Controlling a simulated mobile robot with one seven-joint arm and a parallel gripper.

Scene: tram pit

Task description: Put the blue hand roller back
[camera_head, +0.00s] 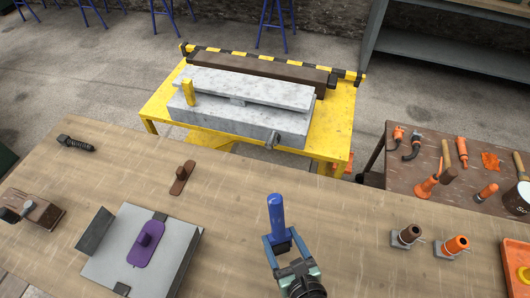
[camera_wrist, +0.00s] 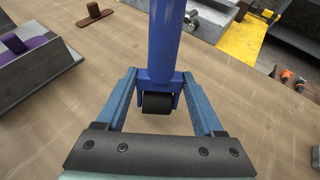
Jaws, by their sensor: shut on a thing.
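The blue hand roller (camera_head: 276,213) is upright in my gripper (camera_head: 278,242), with its long blue handle pointing up. In the wrist view, the blue handle (camera_wrist: 165,40) rises between the fingers, and a blue fork with a black wheel is at its lower end. My gripper (camera_wrist: 158,78) is shut on the roller near this fork. It is over the front middle of the wooden table (camera_head: 340,215). I cannot tell whether the wheel touches the tabletop. No place marked for the roller can be made out.
A grey plate with a purple float (camera_head: 148,243) lies left; a brown float (camera_head: 182,178) is behind it. Two small stands hold a brown (camera_head: 410,234) and an orange piece (camera_head: 457,244) at right. A yellow bench (camera_head: 155,105) stands beyond. Tabletop around the roller is clear.

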